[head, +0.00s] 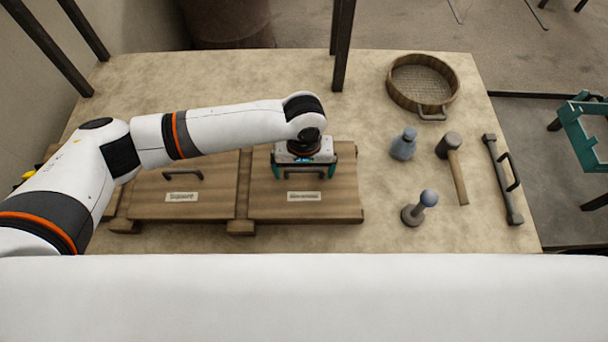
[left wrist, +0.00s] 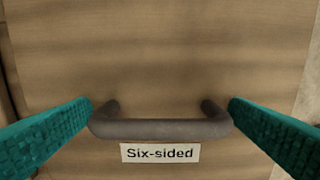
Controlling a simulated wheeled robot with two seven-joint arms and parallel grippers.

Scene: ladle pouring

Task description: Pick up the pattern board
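A wooden board (head: 340,203) with a dark handle lies near the middle of the table, and its wood fills most of the left wrist view (left wrist: 160,60). Its label (left wrist: 159,153) reads "Six-sided". My left gripper (head: 304,174) is over this board, with its teal fingers apart. In the left wrist view, one finger is at each end of the dark handle (left wrist: 160,129), with small gaps and nothing gripped. My right gripper is not in view.
To the right on the table (head: 330,240) are a round sieve (head: 424,84), a blue-grey bottle (head: 404,145), a mallet (head: 455,165), a blue-topped tool (head: 420,207) and a bar with a handle (head: 503,180). A dark post (head: 343,45) rises at the back.

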